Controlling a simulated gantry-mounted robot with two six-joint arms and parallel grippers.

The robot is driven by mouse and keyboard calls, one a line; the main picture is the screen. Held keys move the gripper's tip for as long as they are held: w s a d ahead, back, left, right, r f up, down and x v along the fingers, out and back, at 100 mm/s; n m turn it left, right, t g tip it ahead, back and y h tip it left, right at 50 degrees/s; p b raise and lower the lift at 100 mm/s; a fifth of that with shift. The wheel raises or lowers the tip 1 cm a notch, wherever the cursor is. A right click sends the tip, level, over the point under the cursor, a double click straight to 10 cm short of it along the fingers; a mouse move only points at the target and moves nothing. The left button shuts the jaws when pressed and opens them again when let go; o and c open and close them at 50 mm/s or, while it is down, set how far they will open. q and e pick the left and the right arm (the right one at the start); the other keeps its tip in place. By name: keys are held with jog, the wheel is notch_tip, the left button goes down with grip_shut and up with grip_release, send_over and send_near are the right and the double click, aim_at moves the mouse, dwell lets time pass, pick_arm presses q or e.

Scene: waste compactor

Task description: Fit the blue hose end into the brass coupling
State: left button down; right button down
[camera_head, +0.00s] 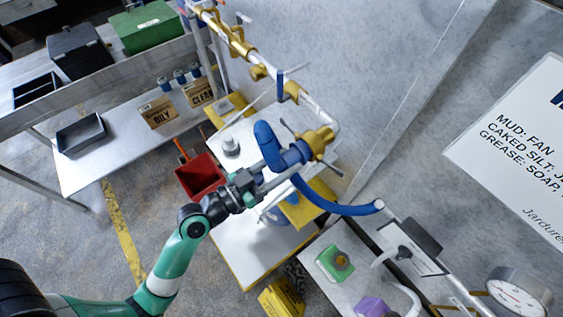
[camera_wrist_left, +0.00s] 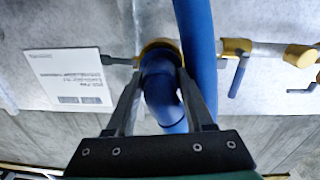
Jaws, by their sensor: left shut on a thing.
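The blue hose (camera_head: 335,205) curves from the wall pipe at the lower right up to its blue end (camera_head: 297,153), which my left gripper (camera_head: 287,166) is shut on. The hose end points at the brass coupling (camera_head: 320,142) on the wall pipe and meets or nearly meets it. In the left wrist view the two fingers (camera_wrist_left: 158,80) grip either side of the blue hose end (camera_wrist_left: 160,95). The brass coupling's ring (camera_wrist_left: 160,46) shows just beyond it. I cannot tell how deep the end sits. My right gripper is not in view.
A white pipe with brass valves (camera_head: 238,42) runs along the wall above. A red bin (camera_head: 201,176) stands left of the gripper. A bench with green box (camera_head: 149,26) is at upper left. A pressure gauge (camera_head: 518,296) is at lower right.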

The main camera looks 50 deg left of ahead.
pick_arm(q)
jog(key=shift+w, duration=0.75)
dwell(0.4)
jog(key=c, duration=0.6)
grip_release()
jog(key=shift+w, duration=0.1)
jog(key=shift+o, duration=1.4)
jog(key=shift+w, duration=0.1)
jog(key=o, duration=0.3)
jog(key=shift+d, duration=0.1)
